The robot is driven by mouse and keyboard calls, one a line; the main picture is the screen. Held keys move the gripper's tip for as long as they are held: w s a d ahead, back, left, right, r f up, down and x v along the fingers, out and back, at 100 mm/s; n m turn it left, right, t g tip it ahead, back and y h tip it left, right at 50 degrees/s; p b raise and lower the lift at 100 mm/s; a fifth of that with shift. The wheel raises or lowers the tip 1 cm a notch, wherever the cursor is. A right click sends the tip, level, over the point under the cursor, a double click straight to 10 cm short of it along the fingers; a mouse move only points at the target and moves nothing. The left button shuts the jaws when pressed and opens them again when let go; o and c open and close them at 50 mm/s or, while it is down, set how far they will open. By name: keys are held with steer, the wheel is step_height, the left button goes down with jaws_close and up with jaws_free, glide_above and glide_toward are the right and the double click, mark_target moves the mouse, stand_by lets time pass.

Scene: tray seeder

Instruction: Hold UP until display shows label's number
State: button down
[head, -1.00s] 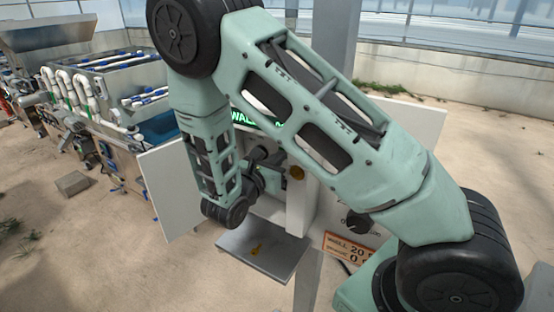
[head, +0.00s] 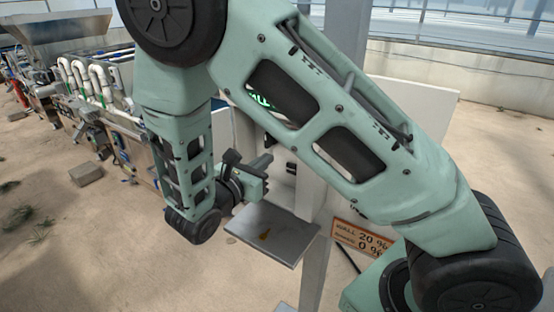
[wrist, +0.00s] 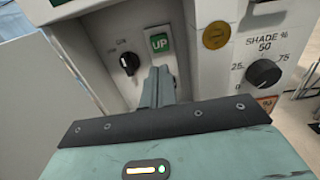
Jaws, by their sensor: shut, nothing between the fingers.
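The green UP button (wrist: 159,43) is on the white control box in the wrist view. My gripper (wrist: 158,72) is shut and empty, its fingertips just below the button in the picture; I cannot tell whether they touch it. In the head view my gripper (head: 262,168) is in front of the box, above a small grey shelf. The display (head: 264,101) shows only a piece of green lit text through an opening in my arm; its number is hidden. The orange label (head: 362,238) reads WALL 20 % and a second line ending in 0 %.
In the wrist view, a black switch (wrist: 129,63) is left of the button. A yellow round piece (wrist: 216,35) and a black SHADE % dial (wrist: 263,73) are to the right. The grey shelf (head: 280,234) juts out below. A grey post stands behind the box.

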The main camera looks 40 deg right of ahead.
steer(key=shift+b+v, duration=0.35)
steer(key=shift+v, duration=1.1)
